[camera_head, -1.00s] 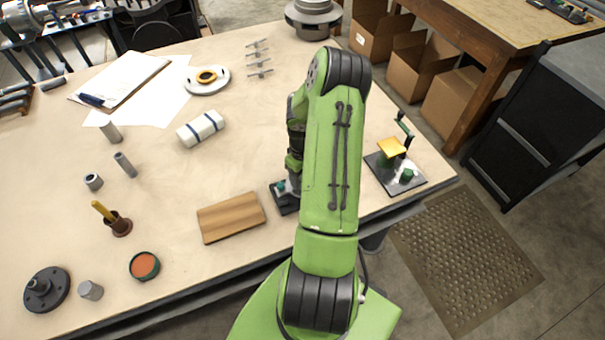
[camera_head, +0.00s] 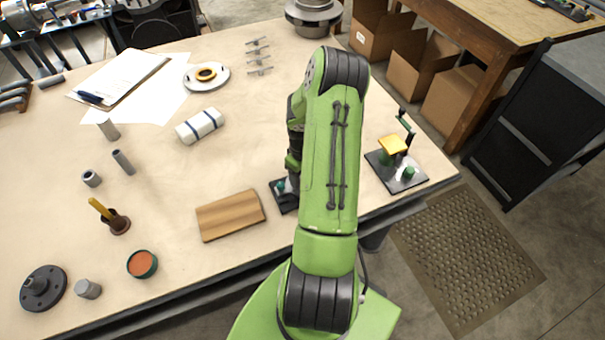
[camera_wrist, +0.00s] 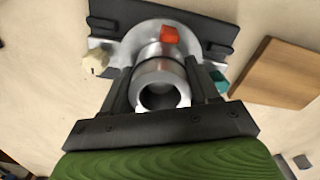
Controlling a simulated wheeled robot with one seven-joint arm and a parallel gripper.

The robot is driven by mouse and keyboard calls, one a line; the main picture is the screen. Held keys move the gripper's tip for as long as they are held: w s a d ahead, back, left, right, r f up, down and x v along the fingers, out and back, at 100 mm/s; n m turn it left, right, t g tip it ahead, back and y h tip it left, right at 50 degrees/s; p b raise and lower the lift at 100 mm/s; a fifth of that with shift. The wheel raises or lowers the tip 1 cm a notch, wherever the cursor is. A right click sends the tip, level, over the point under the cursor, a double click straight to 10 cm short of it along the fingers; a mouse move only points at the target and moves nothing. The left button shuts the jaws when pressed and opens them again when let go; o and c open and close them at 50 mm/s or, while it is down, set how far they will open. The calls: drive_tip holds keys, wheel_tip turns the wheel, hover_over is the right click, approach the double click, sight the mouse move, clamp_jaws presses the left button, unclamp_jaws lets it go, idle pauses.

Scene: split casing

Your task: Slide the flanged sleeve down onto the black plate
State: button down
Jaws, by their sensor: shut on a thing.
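The flanged sleeve (camera_wrist: 158,72) is a silver metal tube with a wide round flange, seen in the wrist view. My gripper (camera_wrist: 160,82) is shut on its tube, one finger on each side. The flange lies over the middle of the black plate (camera_wrist: 215,35); I cannot tell whether they touch. A red piece (camera_wrist: 170,34) shows at the flange, with a cream knob (camera_wrist: 95,62) to the left and a teal one (camera_wrist: 218,82) to the right. In the head view the black plate (camera_head: 287,203) is partly hidden by my arm, and the sleeve is hidden.
A wooden board (camera_head: 231,215) lies left of the plate. Another black base with a yellow-topped fixture (camera_head: 393,146) stands to the right, near the table edge. A white striped roll (camera_head: 200,126) lies behind. Several small parts are spread over the left of the table.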

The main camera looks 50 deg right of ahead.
drive_tip(key=shift+r, duration=0.1)
drive_tip(key=shift+c, duration=1)
unclamp_jaws()
drive_tip(key=shift+r+p, duration=1.7)
drive_tip(key=shift+r, duration=0.9)
drive_tip(key=shift+f, duration=0.1)
